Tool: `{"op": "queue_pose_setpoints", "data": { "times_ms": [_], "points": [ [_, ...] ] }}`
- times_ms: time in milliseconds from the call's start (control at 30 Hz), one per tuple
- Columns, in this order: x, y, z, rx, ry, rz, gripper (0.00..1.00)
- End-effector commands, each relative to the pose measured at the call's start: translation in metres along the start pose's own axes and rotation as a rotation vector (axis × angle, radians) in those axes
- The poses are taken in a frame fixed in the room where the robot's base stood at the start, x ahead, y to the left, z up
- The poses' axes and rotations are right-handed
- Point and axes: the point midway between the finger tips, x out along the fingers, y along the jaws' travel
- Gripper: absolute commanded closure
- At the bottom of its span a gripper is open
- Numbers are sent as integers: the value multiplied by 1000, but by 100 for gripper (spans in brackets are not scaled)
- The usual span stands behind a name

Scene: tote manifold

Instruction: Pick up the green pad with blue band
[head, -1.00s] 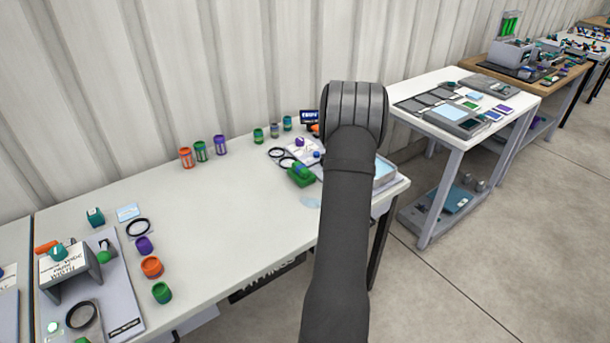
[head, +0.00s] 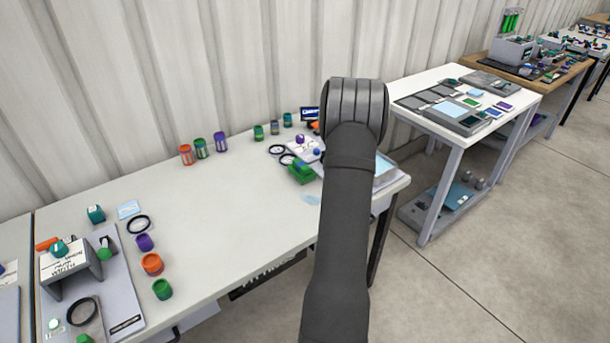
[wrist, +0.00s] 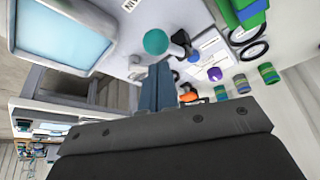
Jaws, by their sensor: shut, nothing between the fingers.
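A green piece with blue on it (head: 301,172) lies on the white table, just left of my arm's end in the head view. In the wrist view a green piece with a blue band (wrist: 250,14) shows at the top right, cut off by the frame edge. It looks like the pad, though its full shape cannot be told. My gripper (wrist: 157,88) shows in the wrist view with its fingers together and nothing between them. It is apart from the green piece. In the head view my own arm hides the gripper.
Near the fingers are a teal round knob (wrist: 156,42), a purple knob (wrist: 215,74) and an orange item (wrist: 189,97). A tray with a light blue panel (wrist: 62,32) is at the upper left. Several banded jars (head: 201,148) line the wall side. The table's middle is clear.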

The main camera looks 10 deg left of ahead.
Motion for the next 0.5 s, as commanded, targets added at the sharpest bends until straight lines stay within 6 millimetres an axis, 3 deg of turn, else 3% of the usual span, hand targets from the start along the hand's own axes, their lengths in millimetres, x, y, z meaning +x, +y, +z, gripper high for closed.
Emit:
{"op": "queue_pose_setpoints", "data": {
  "times_ms": [367, 500],
  "points": [
    [0, 0, 0, 0, 0, 0, 100],
    [0, 0, 0, 0, 0, 0, 72]
  ]
}}
